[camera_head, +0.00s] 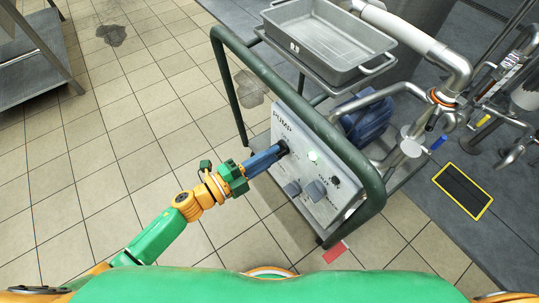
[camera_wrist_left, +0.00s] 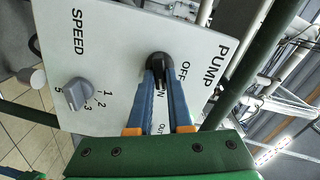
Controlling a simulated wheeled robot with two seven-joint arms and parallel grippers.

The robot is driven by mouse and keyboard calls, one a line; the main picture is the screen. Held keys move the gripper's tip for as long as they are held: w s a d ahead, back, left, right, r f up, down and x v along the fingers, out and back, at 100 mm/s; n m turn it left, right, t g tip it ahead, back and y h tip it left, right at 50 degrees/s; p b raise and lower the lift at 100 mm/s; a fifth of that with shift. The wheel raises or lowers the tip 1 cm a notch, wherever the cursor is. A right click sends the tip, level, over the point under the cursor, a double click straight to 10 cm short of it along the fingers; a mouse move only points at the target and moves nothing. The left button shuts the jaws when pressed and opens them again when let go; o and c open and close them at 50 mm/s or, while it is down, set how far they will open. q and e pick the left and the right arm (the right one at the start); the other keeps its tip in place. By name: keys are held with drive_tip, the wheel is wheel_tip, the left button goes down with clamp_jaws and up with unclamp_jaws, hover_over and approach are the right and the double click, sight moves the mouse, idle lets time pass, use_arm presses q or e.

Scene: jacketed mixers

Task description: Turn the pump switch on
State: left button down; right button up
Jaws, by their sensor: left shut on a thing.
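The pump panel (camera_head: 303,172) is a pale plate on a cart, marked PUMP, and it fills much of the left wrist view (camera_wrist_left: 110,45). The pump switch (camera_wrist_left: 159,61) is a round black knob by the OFF and ON labels; its setting is hard to tell. My left gripper (camera_head: 276,153) reaches the panel's upper left. In the left wrist view its blue fingers (camera_wrist_left: 163,82) are shut on the switch, hiding part of it and of the labels. My right gripper is out of view.
A grey SPEED knob (camera_wrist_left: 79,94) is beside the switch on the same panel. A dark green rail (camera_head: 325,130) arches over the panel. A grey tray (camera_head: 325,42) and pipes stand behind. Tiled floor at left is clear.

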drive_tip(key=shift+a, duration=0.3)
use_arm(q)
drive_tip(key=c, duration=0.8)
unclamp_jaws()
drive_tip(key=shift+c, duration=0.2)
drive_tip(key=v, duration=0.7)
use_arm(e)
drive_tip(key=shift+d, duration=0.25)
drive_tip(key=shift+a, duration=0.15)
